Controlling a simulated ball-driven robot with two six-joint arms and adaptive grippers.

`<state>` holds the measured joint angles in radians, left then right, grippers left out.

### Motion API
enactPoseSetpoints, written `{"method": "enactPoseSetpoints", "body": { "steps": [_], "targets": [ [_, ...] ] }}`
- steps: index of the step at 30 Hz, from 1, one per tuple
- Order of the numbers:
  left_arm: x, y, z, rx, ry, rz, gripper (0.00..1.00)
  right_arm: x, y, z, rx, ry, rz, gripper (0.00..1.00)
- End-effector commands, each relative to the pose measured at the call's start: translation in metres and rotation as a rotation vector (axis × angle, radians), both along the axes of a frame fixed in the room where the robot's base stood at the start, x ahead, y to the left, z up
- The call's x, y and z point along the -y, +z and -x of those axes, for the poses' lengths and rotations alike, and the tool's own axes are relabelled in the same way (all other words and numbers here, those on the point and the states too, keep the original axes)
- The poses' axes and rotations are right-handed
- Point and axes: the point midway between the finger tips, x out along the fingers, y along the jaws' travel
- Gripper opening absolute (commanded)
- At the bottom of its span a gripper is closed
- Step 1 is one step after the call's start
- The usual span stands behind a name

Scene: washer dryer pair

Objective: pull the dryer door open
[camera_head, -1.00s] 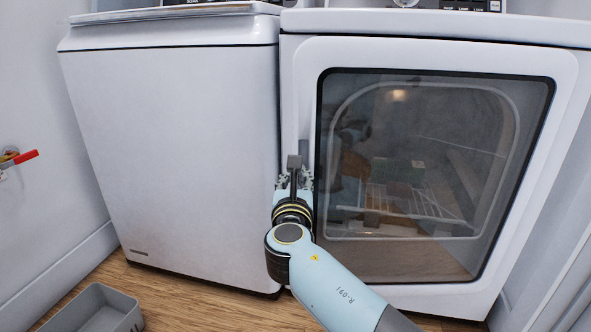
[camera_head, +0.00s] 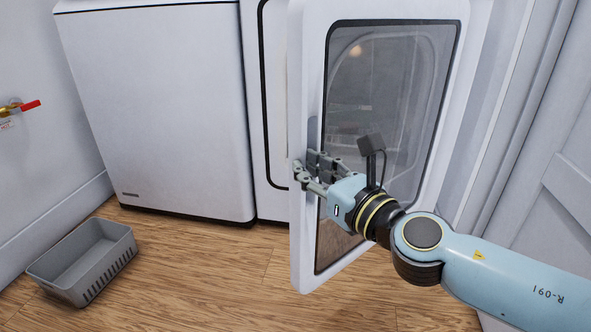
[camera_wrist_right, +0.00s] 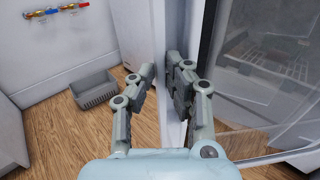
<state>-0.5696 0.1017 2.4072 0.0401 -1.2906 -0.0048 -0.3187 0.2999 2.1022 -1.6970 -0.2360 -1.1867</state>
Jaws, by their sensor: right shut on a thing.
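The dryer door (camera_head: 308,235), white with a dark-framed window (camera_head: 385,110), stands swung out from the dryer (camera_head: 272,165), its free edge on the left toward me. My right gripper (camera_head: 306,172) is at that edge about mid-height, its fingers closed around the edge. In the right wrist view the gripper (camera_wrist_right: 158,88) has one finger on each side of the door's white edge (camera_wrist_right: 168,40); the exact contact on the handle is hidden by the fingers. My left gripper is not in view.
The white washer (camera_head: 160,110) stands left of the dryer. A grey basket (camera_head: 85,260) sits on the wooden floor at the lower left. A red-handled valve (camera_head: 25,105) is on the left wall. A panelled white door or wall (camera_head: 545,170) is close on the right.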

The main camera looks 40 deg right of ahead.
Motion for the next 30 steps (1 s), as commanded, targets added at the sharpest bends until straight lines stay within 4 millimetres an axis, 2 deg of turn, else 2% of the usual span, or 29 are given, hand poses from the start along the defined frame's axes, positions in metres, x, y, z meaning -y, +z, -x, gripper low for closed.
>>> {"method": "enactPoseSetpoints", "body": {
  "steps": [6,20,21,22,30],
  "targets": [
    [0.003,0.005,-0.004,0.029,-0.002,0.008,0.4,0.002,-0.002,0.016,-0.002,-0.001,0.0,0.0],
    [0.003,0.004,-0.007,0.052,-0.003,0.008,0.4,0.004,0.001,0.019,0.002,-0.007,0.0,0.0],
    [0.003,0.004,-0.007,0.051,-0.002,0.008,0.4,0.004,0.001,0.019,0.002,-0.008,0.0,0.16],
    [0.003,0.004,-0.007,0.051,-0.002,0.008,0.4,0.004,0.001,0.019,0.003,-0.008,0.0,0.2],
    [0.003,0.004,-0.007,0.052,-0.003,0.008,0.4,0.004,0.001,0.019,0.002,-0.005,0.001,0.21]
  ]
}}
